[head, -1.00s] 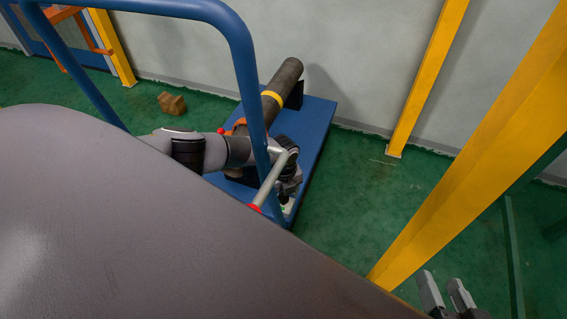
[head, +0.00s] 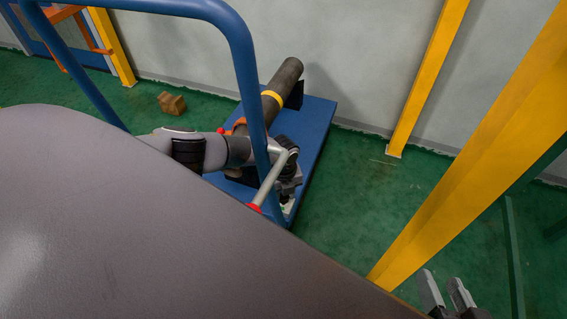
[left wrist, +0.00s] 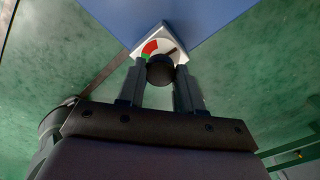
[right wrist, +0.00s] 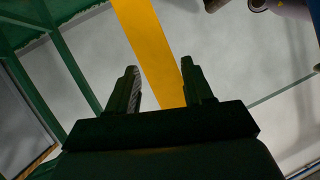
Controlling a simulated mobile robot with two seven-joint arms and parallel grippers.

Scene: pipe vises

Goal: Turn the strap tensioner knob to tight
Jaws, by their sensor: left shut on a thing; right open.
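The strap tensioner knob (left wrist: 160,71) is a dark round knob on a white plate (left wrist: 147,41) with a red and green dial, at the edge of a blue surface. In the left wrist view my left gripper (left wrist: 160,76) is shut on the knob, one finger on each side. A dark pointer lies over the upper right of the dial. In the head view my left gripper (head: 288,192) is mostly hidden behind my arm and a grey bar, at the near corner of the blue cart. My right gripper (head: 447,290) is open and empty at the lower right, also seen open in the right wrist view (right wrist: 161,85).
A dark pipe (head: 286,76) with a yellow band lies on the blue cart bed (head: 316,125). A blue tubular handle (head: 245,60) arches in front of my left arm. A yellow post (head: 465,160) stands near my right gripper. A brown block (head: 172,103) lies on the green floor.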

